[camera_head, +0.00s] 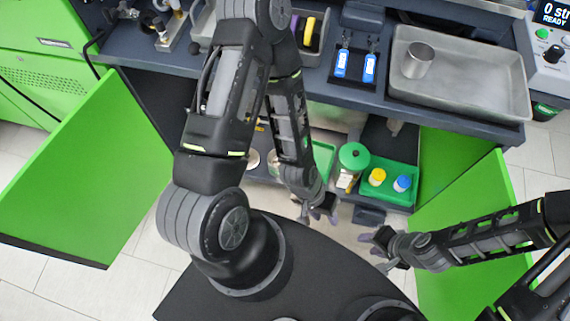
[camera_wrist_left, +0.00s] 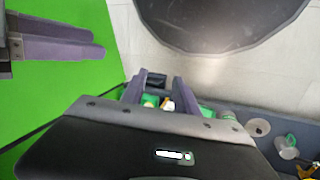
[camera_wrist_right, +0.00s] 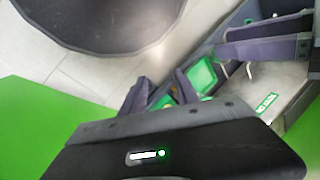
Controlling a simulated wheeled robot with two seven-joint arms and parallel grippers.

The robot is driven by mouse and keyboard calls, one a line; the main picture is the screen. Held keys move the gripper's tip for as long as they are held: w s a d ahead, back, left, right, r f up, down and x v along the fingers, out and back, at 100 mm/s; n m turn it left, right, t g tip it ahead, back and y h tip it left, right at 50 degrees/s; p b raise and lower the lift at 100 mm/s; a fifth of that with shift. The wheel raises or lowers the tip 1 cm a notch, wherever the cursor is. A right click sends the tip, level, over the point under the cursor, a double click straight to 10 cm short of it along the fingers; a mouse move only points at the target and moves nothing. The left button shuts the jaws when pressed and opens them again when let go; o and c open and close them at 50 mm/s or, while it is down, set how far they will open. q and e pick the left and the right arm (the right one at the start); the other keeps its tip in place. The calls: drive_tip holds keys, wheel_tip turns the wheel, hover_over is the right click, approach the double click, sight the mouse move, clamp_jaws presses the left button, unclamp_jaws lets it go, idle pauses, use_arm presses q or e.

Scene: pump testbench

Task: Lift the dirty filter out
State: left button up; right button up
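I cannot make out a dirty filter in any view. My left gripper (camera_head: 320,214) is empty in front of the open cabinet, and its two fingers stand apart in the left wrist view (camera_wrist_left: 158,92). My right gripper (camera_head: 376,246) is empty to the right of it, over the floor, and its fingers are also apart in the right wrist view (camera_wrist_right: 160,92). Neither gripper touches an object. A jar with a green lid (camera_head: 352,158) stands on the lower shelf beyond the left gripper; its contents are hidden.
Beside the jar, a green tray (camera_head: 397,197) holds a yellow-capped (camera_head: 377,176) and a blue-capped bottle (camera_head: 403,183). Green doors (camera_head: 95,165) stand open on both sides. A metal cup (camera_head: 418,62) stands in a steel tray (camera_head: 470,85) on the bench. Two blue-tagged items (camera_head: 342,62) lie nearby.

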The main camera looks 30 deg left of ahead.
use_arm(q)
drive_tip(key=shift+o, duration=0.4)
use_arm(e)
drive_tip(key=shift+o, duration=0.4)
